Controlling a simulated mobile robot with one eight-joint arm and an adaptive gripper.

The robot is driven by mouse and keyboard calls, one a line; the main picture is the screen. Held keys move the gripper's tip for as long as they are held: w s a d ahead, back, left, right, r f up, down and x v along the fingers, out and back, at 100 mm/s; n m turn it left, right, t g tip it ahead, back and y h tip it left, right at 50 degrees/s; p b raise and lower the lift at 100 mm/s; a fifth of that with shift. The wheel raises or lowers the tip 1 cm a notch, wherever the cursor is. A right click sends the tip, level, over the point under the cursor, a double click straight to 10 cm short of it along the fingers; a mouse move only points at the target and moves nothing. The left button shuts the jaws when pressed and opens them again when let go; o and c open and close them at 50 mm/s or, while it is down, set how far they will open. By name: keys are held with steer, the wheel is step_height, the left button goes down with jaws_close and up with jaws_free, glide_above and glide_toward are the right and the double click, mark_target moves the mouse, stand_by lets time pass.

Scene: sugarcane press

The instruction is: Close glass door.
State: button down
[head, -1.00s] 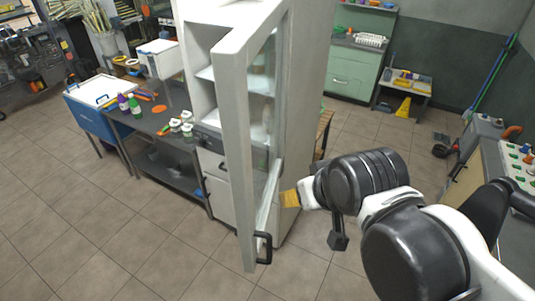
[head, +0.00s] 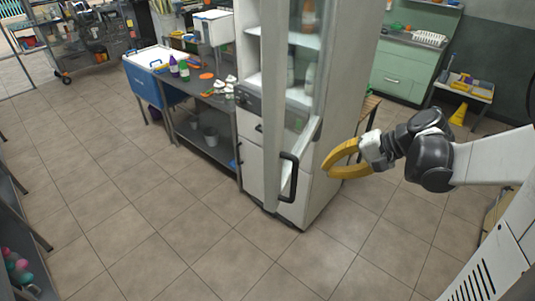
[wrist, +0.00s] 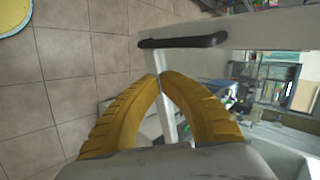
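The tall white cabinet (head: 322,150) stands right of centre in the head view. Its framed glass door (head: 272,110) stands ajar, with white shelving visible past its left edge. In the wrist view the fingertips of my gripper (wrist: 160,75) meet with nothing clearly held. The handle (wrist: 183,42) lies beyond them, apart from the fingers. Whether the fingers touch the door cannot be told.
A dark workbench (head: 205,115) with bottles and small items stands left of the cabinet. A green counter (head: 403,72) and a low table (head: 462,88) are behind on the right. The tiled floor (head: 150,210) in front is clear.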

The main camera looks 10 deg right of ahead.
steer(key=w+a+r+b+x, duration=0.1)
steer(key=r+b+x, duration=0.1)
steer(key=x, duration=1.1)
steer(key=shift+a+b, duration=0.2)
steer(key=shift+b, duration=0.2)
steer(key=shift+w+a, duration=0.1)
steer(key=shift+w, duration=0.1)
